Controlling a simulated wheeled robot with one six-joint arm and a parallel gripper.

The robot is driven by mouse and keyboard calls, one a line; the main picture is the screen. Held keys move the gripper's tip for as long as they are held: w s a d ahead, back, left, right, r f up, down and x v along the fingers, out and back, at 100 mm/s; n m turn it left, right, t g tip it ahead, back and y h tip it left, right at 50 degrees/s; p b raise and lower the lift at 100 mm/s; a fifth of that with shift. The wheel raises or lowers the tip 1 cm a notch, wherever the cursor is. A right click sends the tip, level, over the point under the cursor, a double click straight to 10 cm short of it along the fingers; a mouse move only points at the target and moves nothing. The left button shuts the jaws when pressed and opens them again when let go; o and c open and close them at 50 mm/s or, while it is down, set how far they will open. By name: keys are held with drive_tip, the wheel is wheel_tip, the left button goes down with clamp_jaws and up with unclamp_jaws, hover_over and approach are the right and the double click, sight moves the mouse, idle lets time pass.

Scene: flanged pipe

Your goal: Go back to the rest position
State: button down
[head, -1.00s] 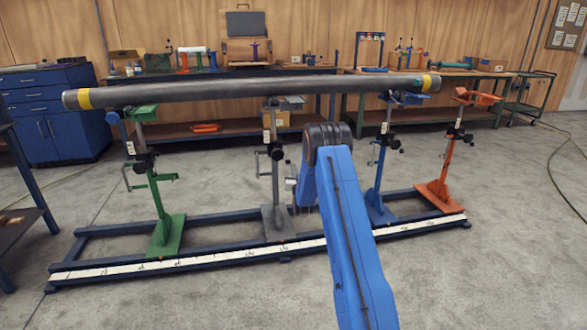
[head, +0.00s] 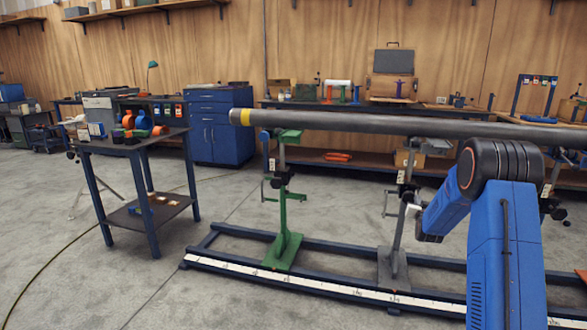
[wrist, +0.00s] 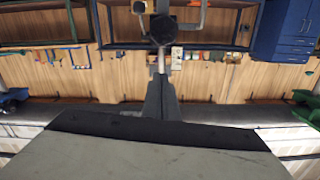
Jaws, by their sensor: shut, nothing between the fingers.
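My gripper (wrist: 161,82) shows in the wrist view as a dark, narrow shape rising from a wide dark body at the bottom. Its fingers are together, with nothing between them. In the head view my blue arm fills the right side and hides the gripper. The long grey pipe (head: 370,122), with a yellow band near its left end, lies across the stands behind my arm. The green stand (head: 284,205) is under its left part, and the grey stand (head: 398,215) is just left of my arm.
A dark-framed table (head: 140,150) with small coloured parts stands at left. A blue cabinet (head: 215,125) and a workbench line the wooden wall. The stands' rail base (head: 330,290) runs along the floor. The concrete floor between the table and the rail is mostly clear.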

drive_tip(key=s+a+r+n+g+y, duration=0.15)
drive_tip(key=s+a+r, duration=0.3)
drive_tip(key=s, duration=0.45)
drive_tip(key=s+a+r+g+y, duration=0.1)
drive_tip(key=s+a+r+g, duration=0.1)
drive_tip(key=s+a+r, duration=0.35)
drive_tip(key=s+a+r+n+g+y, duration=0.1)
drive_tip(key=s+a+r+g, duration=0.15)
drive_tip(key=s+a, duration=0.65)
drive_tip(key=s+a+f+g, duration=0.1)
drive_tip(key=s+a+g, duration=0.1)
drive_tip(key=s, duration=1.3)
drive_tip(key=s+a+f+n+g+y, duration=0.1)
drive_tip(key=s+a+f+g, duration=0.1)
drive_tip(key=s, duration=1.3)
drive_tip(key=s+a+f+n+g, duration=0.1)
drive_tip(key=s+a+f+g, duration=0.1)
drive_tip(key=s, duration=1.4)
drive_tip(key=shift+a, duration=0.3)
